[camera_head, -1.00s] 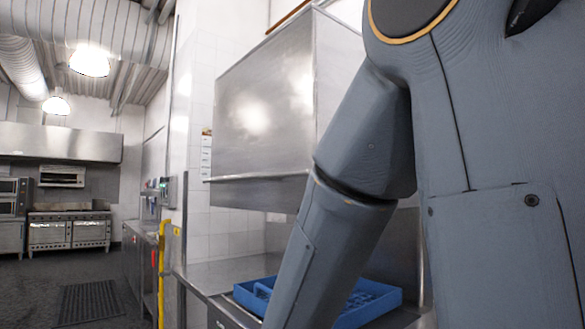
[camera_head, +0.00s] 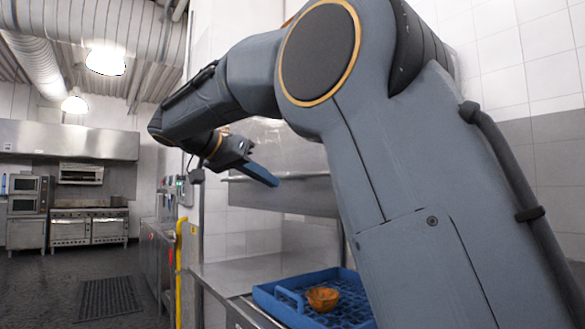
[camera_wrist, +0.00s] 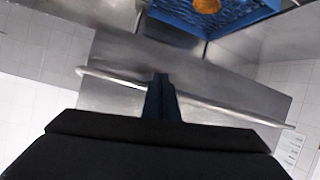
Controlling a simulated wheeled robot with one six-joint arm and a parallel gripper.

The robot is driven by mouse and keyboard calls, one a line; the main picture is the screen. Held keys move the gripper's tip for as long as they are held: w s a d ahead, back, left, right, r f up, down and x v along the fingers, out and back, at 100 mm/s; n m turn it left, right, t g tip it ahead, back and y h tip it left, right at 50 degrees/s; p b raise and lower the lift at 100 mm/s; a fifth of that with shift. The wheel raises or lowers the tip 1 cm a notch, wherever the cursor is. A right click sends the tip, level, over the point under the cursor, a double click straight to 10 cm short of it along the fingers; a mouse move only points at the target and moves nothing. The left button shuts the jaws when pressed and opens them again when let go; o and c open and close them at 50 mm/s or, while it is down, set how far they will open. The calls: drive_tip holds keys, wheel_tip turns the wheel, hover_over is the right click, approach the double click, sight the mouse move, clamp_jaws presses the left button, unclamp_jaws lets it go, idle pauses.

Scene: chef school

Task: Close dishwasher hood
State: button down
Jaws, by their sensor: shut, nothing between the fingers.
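The dishwasher hood (camera_head: 295,155) is a stainless steel box, raised well above the counter, its upper part hidden behind my arm. A thin bar handle (camera_wrist: 225,108) runs along its lower front, seen tilted in the wrist view. My gripper (camera_head: 272,181) is shut and empty in front of the hood, near the height of its lower edge. In the wrist view, my gripper's fingers (camera_wrist: 160,82) cross in front of the bar. I cannot tell whether they touch it.
A blue dish rack (camera_head: 282,312) with a brown bowl (camera_head: 322,298) sits below the raised hood; both show at the top of the wrist view. A steel counter (camera_head: 235,272) extends left of it. A yellow post (camera_head: 178,275) stands left, with open floor beyond.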

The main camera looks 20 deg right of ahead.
wheel_tip(320, 180, up, 10)
drive_tip(key=s+a+m+h, duration=0.2)
drive_tip(key=m, duration=0.3)
drive_tip(key=p, duration=0.3)
hover_over(305, 169)
drive_tip(key=s+a, duration=0.2)
drive_tip(key=a, duration=0.2)
drive_tip(key=shift+s+d+f, duration=0.1)
drive_tip(key=shift+d+f, duration=0.15)
drive_tip(key=shift+f, duration=0.6)
drive_tip(key=f, duration=0.2)
drive_tip(key=shift+w+a+f, duration=0.25)
drive_tip(key=shift+f, duration=0.05)
drive_tip(key=shift+w+f+p, duration=0.15)
drive_tip(key=shift+f+p, duration=0.25)
drive_tip(key=shift+f, duration=0.35)
drive_tip(key=shift+f, duration=0.1)
wheel_tip(305, 169, down, 41)
drive_tip(key=b, duration=4.2)
